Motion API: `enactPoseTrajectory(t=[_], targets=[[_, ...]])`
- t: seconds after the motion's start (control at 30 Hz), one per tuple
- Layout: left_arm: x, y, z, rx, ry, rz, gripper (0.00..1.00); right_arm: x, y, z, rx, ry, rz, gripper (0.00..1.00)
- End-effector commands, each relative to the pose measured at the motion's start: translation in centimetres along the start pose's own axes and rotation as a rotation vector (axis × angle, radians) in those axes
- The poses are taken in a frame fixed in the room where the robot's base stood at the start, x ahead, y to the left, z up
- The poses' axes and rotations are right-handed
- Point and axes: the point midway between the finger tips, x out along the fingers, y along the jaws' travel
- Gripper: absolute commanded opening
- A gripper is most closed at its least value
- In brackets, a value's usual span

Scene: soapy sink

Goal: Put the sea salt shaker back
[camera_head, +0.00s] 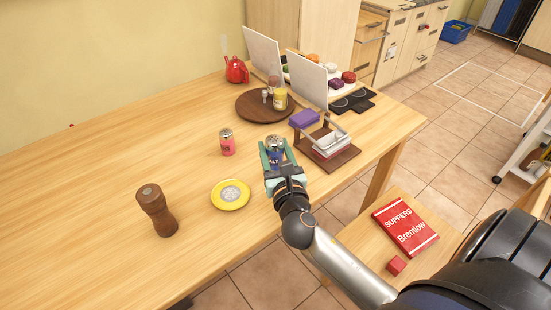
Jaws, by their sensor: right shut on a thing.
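The sea salt shaker (275,157) is blue with a grey metal top and part of a "SALT" label showing. My right gripper (272,153) is shut on it, with teal fingers on either side. It is over the table near the front edge, upright or nearly so. I cannot tell whether its base touches the table. A round dark wooden tray (248,110) stands farther back with a yellow jar (280,99) and small shakers (266,95) on it. My left gripper is not in view.
A pink shaker (227,143), a yellow saucer (231,195) and a brown pepper mill (156,211) stand left of the gripper. A wooden caddy (339,157) with a white dish and purple sponge is close on the right. White panels (307,80) stand behind.

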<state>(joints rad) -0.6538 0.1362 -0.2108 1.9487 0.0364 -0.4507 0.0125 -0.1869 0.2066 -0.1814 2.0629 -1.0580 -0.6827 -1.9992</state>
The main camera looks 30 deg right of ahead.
Motion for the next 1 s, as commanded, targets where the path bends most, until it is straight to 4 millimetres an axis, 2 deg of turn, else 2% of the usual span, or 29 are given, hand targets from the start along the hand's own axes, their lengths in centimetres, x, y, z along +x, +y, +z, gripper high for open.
enactPoseTrajectory(t=[0.03,0.17,0.2,0.4,0.67,0.87,1.0], targets=[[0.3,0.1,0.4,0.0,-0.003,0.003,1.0,1.4,-0.3,-0.7,-0.002,-0.004,-0.001,0.0],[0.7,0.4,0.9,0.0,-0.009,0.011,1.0,4.6,-0.9,-2.2,-0.001,-0.004,-0.002,0.0],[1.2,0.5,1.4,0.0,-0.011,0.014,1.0,5.1,-1.0,-3.6,0.0,0.0,-0.002,0.0],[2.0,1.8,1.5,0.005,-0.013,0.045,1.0,7.5,-1.4,-6.3,0.001,-0.001,0.001,0.0],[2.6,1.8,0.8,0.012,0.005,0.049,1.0,8.7,-1.6,-7.6,0.0,-0.002,0.0,0.0],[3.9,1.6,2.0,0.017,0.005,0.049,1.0,8.9,-1.7,-10.8,0.001,0.0,0.0,0.0],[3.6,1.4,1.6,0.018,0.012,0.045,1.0,8.9,-1.6,-10.8,0.0,-0.001,0.002,0.0]])
